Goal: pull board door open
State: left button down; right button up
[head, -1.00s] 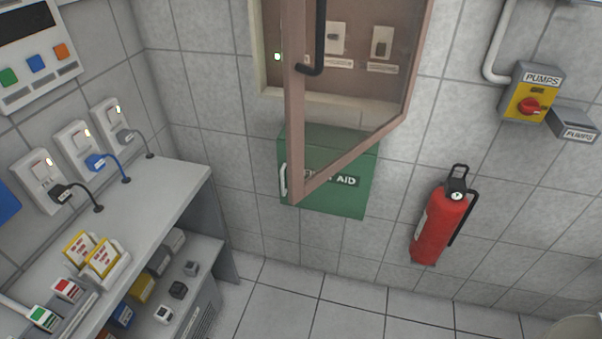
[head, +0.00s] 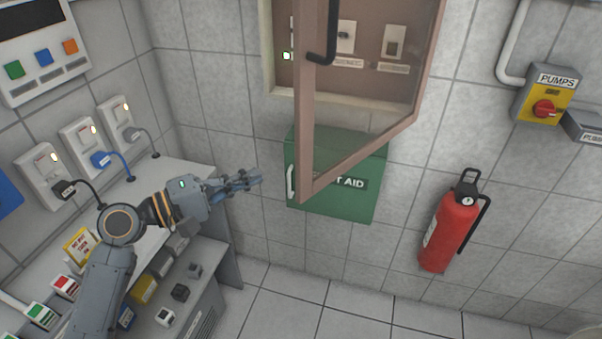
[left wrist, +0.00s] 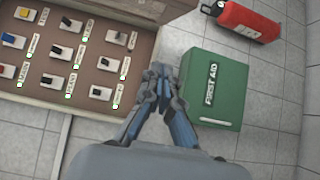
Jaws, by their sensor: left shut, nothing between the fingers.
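The board door (head: 306,120) has a brown frame with a clear pane and stands swung out from the wall board (head: 285,75). Its black handle (head: 330,35) is near the top of the head view. My left gripper (head: 256,178) is shut and empty, to the left of the door's lower corner and apart from it. In the left wrist view the gripper (left wrist: 160,70) points between the board's panel of several labelled switches (left wrist: 75,55) and the green first aid box (left wrist: 215,90). My right gripper is not in view.
The first aid box also shows below the door in the head view (head: 335,200). A red fire extinguisher (head: 450,230) hangs at the right, below a yellow pumps switch (head: 542,98). A grey shelf unit (head: 190,175) with sockets above it stands at the left.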

aim_at(310, 172)
pick_arm(q)
jog(key=d+p, duration=0.2)
jog(key=d, duration=0.1)
jog(key=w+d+p, duration=0.1)
jog(key=d+p, duration=0.1)
jog(key=d, duration=0.2)
jog(key=d+p, duration=0.2)
jog(key=d, duration=0.2)
jog(key=shift+w+d+r, duration=0.1)
jog(key=shift+w+d, duration=0.15)
jog(key=shift+w, duration=0.1)
jog(key=shift+w, duration=0.1)
